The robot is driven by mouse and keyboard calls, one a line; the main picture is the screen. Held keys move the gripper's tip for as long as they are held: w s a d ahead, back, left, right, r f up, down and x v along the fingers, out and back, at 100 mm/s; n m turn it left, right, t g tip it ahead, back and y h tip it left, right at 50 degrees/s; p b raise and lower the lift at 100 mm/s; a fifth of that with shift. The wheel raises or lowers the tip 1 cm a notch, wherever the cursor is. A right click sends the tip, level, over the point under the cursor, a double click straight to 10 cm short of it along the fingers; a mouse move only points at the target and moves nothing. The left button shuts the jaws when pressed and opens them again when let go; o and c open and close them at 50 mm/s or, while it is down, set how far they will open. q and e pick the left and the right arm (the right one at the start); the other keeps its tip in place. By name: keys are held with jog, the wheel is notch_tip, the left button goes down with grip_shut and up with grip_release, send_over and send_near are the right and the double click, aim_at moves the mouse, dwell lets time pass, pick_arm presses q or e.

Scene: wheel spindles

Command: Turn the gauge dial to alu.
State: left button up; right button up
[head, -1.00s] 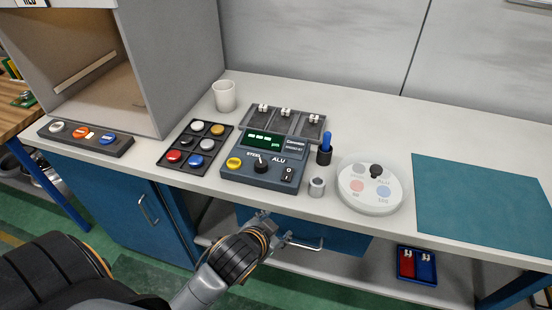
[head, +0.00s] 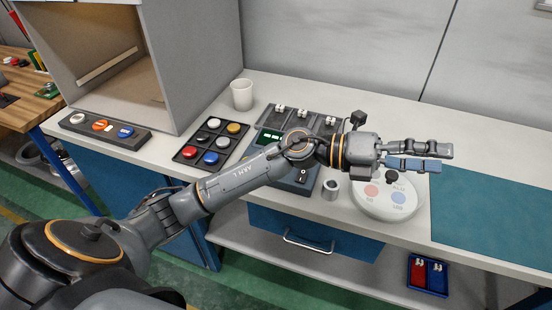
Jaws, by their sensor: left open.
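My right gripper is not in view.
A round white disc (head: 371,206) with a black knob and coloured spots stands right of a small grey cylinder (head: 331,189). A button tray (head: 188,153) and a white cup (head: 241,95) are left of the gauge. The teal mat (head: 490,212) is clear.

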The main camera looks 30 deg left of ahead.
pick_arm(q)
jog(key=w+a+f+m+g+y, duration=0.3)
jog(key=a+f+m+g+y, duration=0.25)
jog(key=a+f+y, duration=0.55)
jog(key=a+r+n+y, duration=0.3)
jog(key=a+y, duration=0.5)
jog(key=a, duration=1.3)
jog(key=shift+m, duration=0.85)
notch_tip(320, 180, down, 12)
jog(key=p, duration=0.2)
jog(key=shift+s+f+p, duration=0.1)
jog(key=shift+s+p, duration=0.05)
jog(key=shift+p, duration=0.25)
jog(key=shift+c, duration=0.2)
jog(key=c, duration=1.1)
